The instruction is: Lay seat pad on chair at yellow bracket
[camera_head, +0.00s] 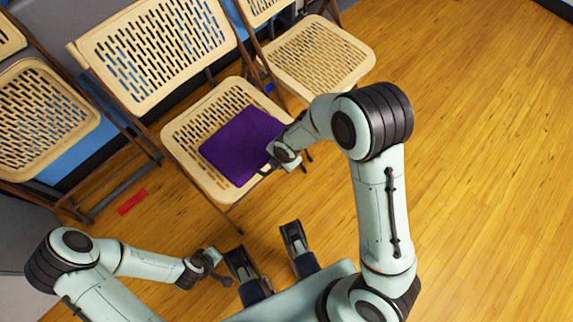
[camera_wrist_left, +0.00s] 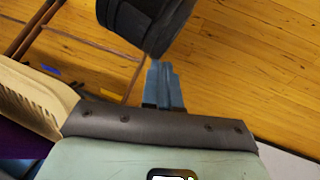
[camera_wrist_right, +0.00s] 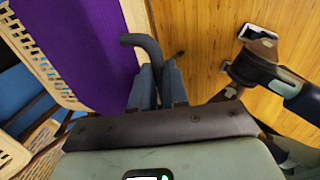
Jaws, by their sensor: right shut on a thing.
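The purple seat pad (camera_head: 240,143) lies flat over the seat of the middle tan folding chair (camera_head: 183,131), turned slightly and towards the seat's front right. I cannot tell whether it fully rests on the seat. My right gripper (camera_head: 271,170) is at the pad's right edge, shut on a dark grey curved handle (camera_wrist_right: 147,44) beside the pad (camera_wrist_right: 95,50). My left gripper (camera_head: 222,273) is low in front of the chair, away from the pad; its fingers (camera_wrist_left: 165,85) look closed and empty. A small yellow patch (camera_wrist_left: 111,94) shows by a chair; I cannot make out a bracket.
Another tan chair (camera_head: 320,56) stands close on the right, and one (camera_head: 38,118) on the left. A red strip (camera_head: 132,202) lies on the floor by the left chair. A blue mark (camera_head: 269,88) shows between the chairs. Wooden floor (camera_head: 490,180) is clear at right.

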